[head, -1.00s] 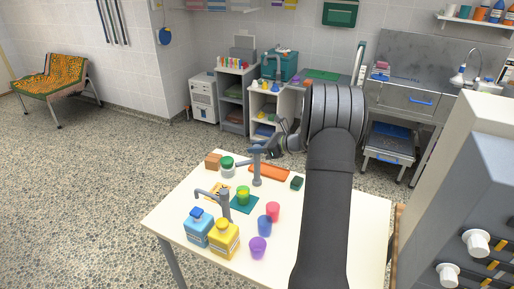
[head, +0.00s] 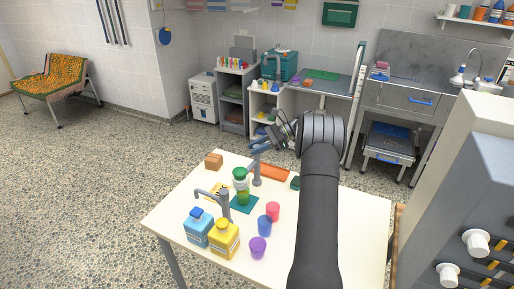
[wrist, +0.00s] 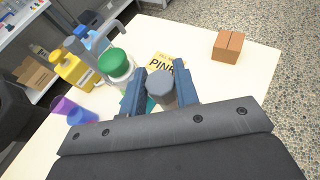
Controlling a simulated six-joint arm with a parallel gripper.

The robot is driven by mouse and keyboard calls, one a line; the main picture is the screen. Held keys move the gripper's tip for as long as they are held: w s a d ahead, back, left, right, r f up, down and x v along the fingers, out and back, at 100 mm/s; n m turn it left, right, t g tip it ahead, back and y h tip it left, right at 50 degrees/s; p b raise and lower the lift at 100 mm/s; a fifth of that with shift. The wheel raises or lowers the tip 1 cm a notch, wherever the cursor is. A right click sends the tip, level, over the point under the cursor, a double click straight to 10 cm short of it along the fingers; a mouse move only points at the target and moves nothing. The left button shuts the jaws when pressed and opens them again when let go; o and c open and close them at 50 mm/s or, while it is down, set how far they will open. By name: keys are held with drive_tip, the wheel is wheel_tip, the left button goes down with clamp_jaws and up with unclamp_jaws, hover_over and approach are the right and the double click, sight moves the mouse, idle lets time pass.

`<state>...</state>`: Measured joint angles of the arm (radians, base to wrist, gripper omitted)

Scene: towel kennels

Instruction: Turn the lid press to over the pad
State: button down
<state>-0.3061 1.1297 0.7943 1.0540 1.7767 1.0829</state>
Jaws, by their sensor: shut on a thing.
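The lid press has a grey post (head: 257,172) on the table, with a green-topped white head (head: 240,174) beside it. In the head view the head stands above a green cup on the teal pad (head: 251,204); I cannot tell whether they touch. My gripper (head: 258,147) is at the top of the post. In the wrist view my gripper (wrist: 162,78) is shut on a grey knob (wrist: 160,91) of the press. The green top (wrist: 114,62) lies to the knob's left. The pad is mostly hidden there by the jaws.
A grey spout stand (head: 226,205), a blue bottle (head: 198,228) and a yellow bottle (head: 224,239) stand at the front left. Red, blue and purple cups (head: 258,247) stand right of them. A brown block (head: 214,162) and an orange tray (head: 273,172) lie at the back.

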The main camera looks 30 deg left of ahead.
drive_tip(key=shift+n+g+h, duration=0.4)
drive_tip(key=shift+n+g, duration=0.1)
drive_tip(key=shift+n, duration=0.1)
drive_tip(key=c, duration=1.1)
unclamp_jaws()
drive_tip(key=v, duration=0.7)
drive_tip(key=shift+w+d+r, duration=0.1)
